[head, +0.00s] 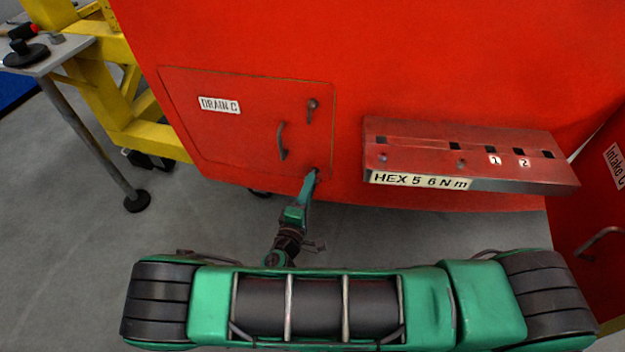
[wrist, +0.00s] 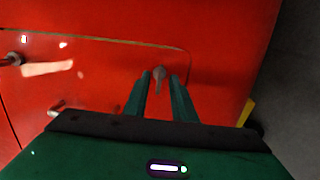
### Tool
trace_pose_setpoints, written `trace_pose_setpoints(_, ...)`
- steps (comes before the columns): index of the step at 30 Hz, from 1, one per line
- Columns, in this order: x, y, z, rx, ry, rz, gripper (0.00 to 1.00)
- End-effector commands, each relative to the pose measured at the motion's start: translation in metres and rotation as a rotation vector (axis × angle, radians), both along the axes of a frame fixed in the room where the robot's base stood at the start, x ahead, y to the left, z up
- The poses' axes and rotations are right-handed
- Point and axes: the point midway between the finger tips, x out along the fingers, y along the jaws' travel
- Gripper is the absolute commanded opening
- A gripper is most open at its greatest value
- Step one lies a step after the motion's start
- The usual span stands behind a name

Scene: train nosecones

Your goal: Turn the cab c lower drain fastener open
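The red drain C panel (head: 225,140) is on the cab's red wall, with its label (head: 219,105) at upper left. The lower drain fastener (head: 316,171) is at the panel's lower right corner, partly hidden by my gripper (head: 312,181). In the wrist view, the lower fastener (wrist: 159,72) has a round head with a short lever pointing down in the picture. My gripper's two fingers (wrist: 160,80) stand on either side of it, with a gap to each. I cannot tell whether either finger touches it. The upper fastener (head: 312,104) is above, its lever pointing down.
A curved handle (head: 282,140) stands out between the fasteners, left of them. A red shelf (head: 470,150) labelled HEX 5 6 N m juts out to the right. A yellow frame (head: 120,90) and a grey table (head: 45,55) are at left. An Intake C panel (head: 605,190) is far right.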

Motion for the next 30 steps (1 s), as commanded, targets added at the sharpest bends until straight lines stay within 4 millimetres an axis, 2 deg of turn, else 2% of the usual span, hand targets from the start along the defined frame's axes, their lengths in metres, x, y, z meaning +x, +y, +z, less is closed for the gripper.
trace_pose_setpoints(6,0.021,-0.007,0.0,0.0,0.0,0.0,0.24)
trace_pose_setpoints(17,0.024,-0.009,0.0,0.0,0.001,0.001,0.24)
trace_pose_setpoints(20,0.024,-0.009,0.0,0.0,0.001,0.001,0.03)
trace_pose_setpoints(21,0.024,-0.009,0.0,0.0,0.001,0.001,0.0)
trace_pose_setpoints(30,0.024,-0.009,-0.001,-0.012,0.005,0.0,0.0)
